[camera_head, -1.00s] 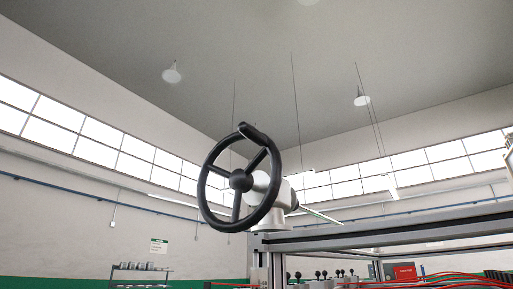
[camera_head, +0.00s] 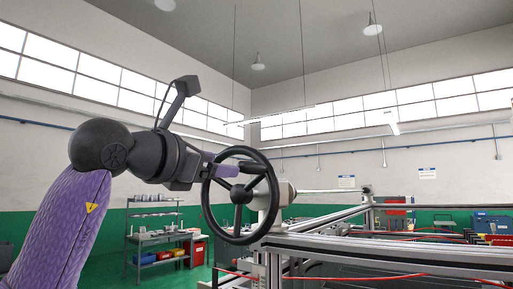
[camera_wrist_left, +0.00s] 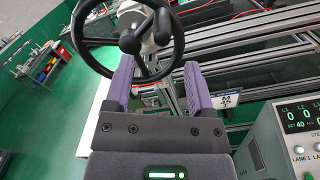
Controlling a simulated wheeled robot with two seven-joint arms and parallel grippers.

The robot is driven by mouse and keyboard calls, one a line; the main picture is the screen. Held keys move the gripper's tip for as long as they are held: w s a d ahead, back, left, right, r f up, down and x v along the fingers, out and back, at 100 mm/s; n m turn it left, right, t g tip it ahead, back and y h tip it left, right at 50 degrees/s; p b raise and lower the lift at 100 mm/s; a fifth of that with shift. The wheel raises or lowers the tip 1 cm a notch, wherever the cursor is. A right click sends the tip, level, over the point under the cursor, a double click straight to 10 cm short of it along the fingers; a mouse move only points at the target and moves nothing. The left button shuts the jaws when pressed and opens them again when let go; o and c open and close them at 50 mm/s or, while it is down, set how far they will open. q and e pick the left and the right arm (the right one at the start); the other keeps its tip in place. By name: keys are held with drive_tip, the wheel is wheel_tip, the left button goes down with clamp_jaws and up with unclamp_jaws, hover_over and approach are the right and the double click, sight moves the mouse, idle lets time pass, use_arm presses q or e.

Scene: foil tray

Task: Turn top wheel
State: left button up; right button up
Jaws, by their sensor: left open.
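The black top wheel (camera_head: 207,208) stands upright near the centre of the head view, with a round hub and spokes, on a pale mount. A dark handle (camera_wrist_left: 163,24) sticks out from its rim in the left wrist view. My left gripper (camera_head: 224,170) comes in from the left, its purple fingers at the upper part of the wheel. In the left wrist view the gripper (camera_wrist_left: 156,68) is open, and the rim (camera_wrist_left: 79,40) passes across the space between the fingers. I cannot tell whether a finger touches the rim. My right gripper is not in view.
A metal frame (camera_head: 400,253) extends right from the wheel, with red cables on it. A control box with a lit display (camera_wrist_left: 295,128) stands at the right of the left wrist view. A shelf cart (camera_head: 157,238) stands behind on the left.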

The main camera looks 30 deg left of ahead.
sight(249, 168)
use_arm(q)
drive_tip(key=w+p, duration=0.1)
drive_tip(key=w, duration=0.2)
drive_tip(key=w+p, duration=0.1)
drive_tip(key=w, duration=0.1)
drive_tip(key=w+p, duration=0.1)
drive_tip(key=w, duration=0.2)
drive_tip(key=shift+w+d+p, duration=0.3)
drive_tip(key=shift+d, duration=0.05)
drive_tip(key=shift+w+f, duration=0.1)
drive_tip(key=shift+w, duration=0.15)
drive_tip(key=shift+s, duration=0.1)
clamp_jaws()
idle(0.4)
